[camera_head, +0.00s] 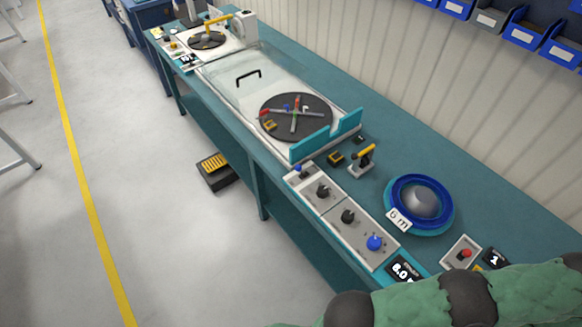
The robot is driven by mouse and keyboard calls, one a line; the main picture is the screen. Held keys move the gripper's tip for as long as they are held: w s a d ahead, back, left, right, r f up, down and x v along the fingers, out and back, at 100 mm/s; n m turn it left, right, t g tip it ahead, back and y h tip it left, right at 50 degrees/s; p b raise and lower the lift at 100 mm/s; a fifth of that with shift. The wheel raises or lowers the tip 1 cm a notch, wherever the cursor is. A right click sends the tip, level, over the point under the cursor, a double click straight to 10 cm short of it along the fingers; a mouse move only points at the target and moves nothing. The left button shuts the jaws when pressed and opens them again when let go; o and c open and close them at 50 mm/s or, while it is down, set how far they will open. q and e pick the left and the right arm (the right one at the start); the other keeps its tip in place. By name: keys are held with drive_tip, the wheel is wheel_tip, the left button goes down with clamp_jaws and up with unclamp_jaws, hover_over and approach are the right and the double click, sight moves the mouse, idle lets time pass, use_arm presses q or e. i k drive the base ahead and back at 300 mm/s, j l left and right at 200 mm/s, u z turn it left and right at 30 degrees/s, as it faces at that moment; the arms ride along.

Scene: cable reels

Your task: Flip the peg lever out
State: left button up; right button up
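A black round turntable (296,117) lies under a clear cover in the middle of the teal bench. A cross of bars (294,121) with small red, green, blue and white parts sits on it. A yellow and black part (270,125) is at its left edge. Which part is the peg lever I cannot tell for sure. A small grey stand with a yellow-tipped lever (363,158) stands right of the turntable, its lever tilted up to the right. One of my arms, in a green sleeve, crosses the bottom right corner. Neither gripper shows.
A teal notched guard (325,138) stands at the turntable's near side. A control panel (342,217) with black and blue knobs runs along the bench's front edge. A blue spool (419,204) with a "6 m" tag and a red-button box (463,253) are at right.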

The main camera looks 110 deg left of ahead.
sight(298, 169)
drive_tip(key=l+u, duration=0.1)
drive_tip(key=u, duration=1.9)
drive_tip(key=j+u, duration=0.1)
drive_tip(key=u, duration=1.55)
drive_tip(key=i+l, duration=0.05)
drive_tip(key=l, duration=0.05)
